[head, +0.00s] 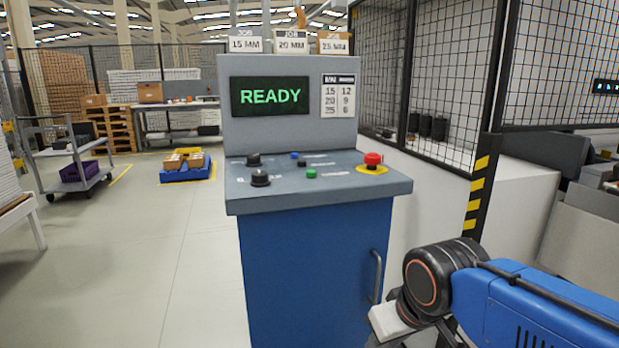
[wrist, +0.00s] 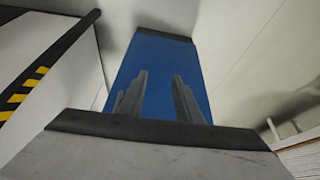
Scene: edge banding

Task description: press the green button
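The green button (head: 311,174) is a small round cap on the sloping grey top of the blue console (head: 315,270), near its front middle in the head view. My gripper (wrist: 158,97) shows in the wrist view as two grey fingers standing apart with nothing between them, so it is open. Behind the fingers is a blue surface that looks like the console's body. The green button is not visible in the wrist view. In the head view my arm is at the lower right, low and right of the console top; the fingertips cannot be made out there.
A red mushroom button (head: 373,160) on a yellow disc, black knobs (head: 261,178) and a blue button (head: 294,155) share the panel. The screen (head: 269,96) reads READY. A striped post (head: 477,195) and mesh fence stand right.

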